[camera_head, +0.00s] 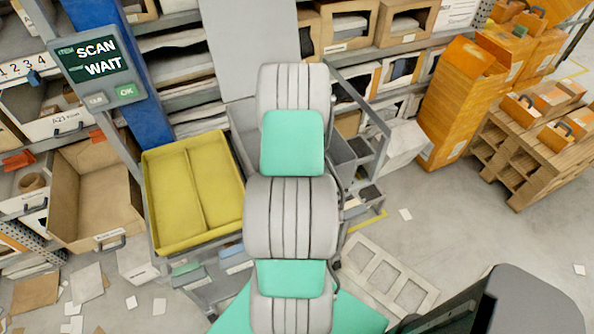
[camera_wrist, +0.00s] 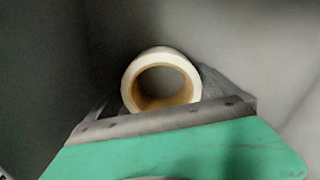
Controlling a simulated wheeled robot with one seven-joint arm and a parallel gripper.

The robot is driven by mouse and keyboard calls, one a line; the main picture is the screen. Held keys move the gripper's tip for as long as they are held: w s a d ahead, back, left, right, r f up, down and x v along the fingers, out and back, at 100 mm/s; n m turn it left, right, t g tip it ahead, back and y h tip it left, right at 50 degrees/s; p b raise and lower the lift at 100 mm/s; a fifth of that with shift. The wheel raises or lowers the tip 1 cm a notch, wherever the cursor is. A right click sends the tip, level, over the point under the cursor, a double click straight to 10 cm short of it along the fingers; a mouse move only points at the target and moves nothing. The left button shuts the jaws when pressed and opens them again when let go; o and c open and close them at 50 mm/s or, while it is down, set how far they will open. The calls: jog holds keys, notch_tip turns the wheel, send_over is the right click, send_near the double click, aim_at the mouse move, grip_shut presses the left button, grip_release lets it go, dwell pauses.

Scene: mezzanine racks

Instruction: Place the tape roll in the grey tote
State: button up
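The tape roll (camera_wrist: 131,84) shows in the wrist view as a pale ring with a tan core, its hole facing the camera. It is just beyond the dark bar of my gripper (camera_wrist: 165,118), which has a green body below. The bar hides the roll's lower edge. I cannot tell whether the fingers grip the roll or are apart. Smooth grey walls (camera_wrist: 50,60) surround it, like the inside of a grey container. In the head view, part of a grey tote (camera_head: 241,135) shows left of my arm. My arm hides my gripper and the roll there.
A yellow two-part tray (camera_head: 195,140) stands left of my arm. Cardboard bins (camera_head: 95,190) and a SCAN WAIT screen (camera_head: 92,62) are farther left. Small dark grey bins (camera_head: 345,150) on a cart are on the right. Orange boxes (camera_head: 460,95) and a pallet (camera_head: 530,150) stand far right.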

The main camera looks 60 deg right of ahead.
jog(key=shift+r, duration=0.1)
notch_tip(320, 180, up, 12)
jog(key=b, duration=0.2)
jog(key=w+a+r+n+t, duration=0.1)
jog(key=w+a+r+n, duration=0.3)
jog(key=a, duration=0.3)
jog(key=w+a+r+n, duration=0.3)
jog(key=a, duration=0.4)
jog(key=s+a+r+n+t, duration=0.1)
jog(key=s+a+r+n, duration=0.1)
jog(key=a+n, duration=0.5)
jog(key=s+a+r+n+t, duration=0.1)
jog(key=a+n, duration=0.6)
jog(key=a, duration=1.1)
jog(key=shift+s+a+r+t, duration=0.15)
jog(key=shift+s+r+t, duration=0.15)
jog(key=shift+s+r, duration=0.6)
jog(key=shift+s+f, duration=0.15)
jog(key=shift+c, duration=0.2)
